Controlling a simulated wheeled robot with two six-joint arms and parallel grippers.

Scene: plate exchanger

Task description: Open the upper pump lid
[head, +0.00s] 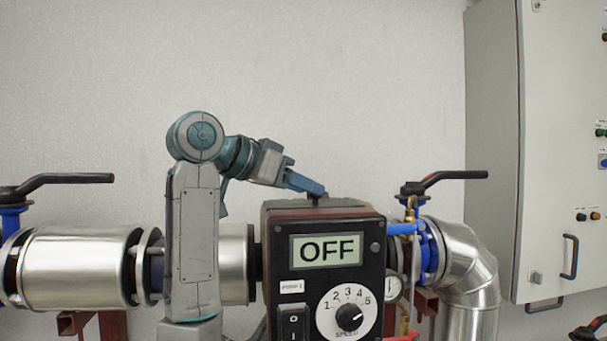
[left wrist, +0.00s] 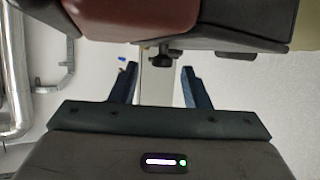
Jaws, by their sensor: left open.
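The pump unit (head: 375,225) stands in the middle of the head view, its black front showing an "OFF" display (head: 326,249). Its dark reddish top, seemingly the upper lid (head: 285,204), has a small dark knob (head: 316,200) on it. In the left wrist view the unit's dark red and black body (left wrist: 130,18) fills the top edge, and the knob (left wrist: 167,56) sticks out towards the fingers. My left gripper (head: 308,187) is at the knob, just above the top. In its wrist view the jaws (left wrist: 160,88) are open either side of the knob's line, apart from it. The lid looks closed.
A speed dial (head: 346,312) and a rocker switch (head: 293,322) are on the unit's front. Metal pipes (head: 75,265) with black-handled valves (head: 445,177) flank it. A grey cabinet (head: 490,150) stands at right. The wall space above the unit is clear.

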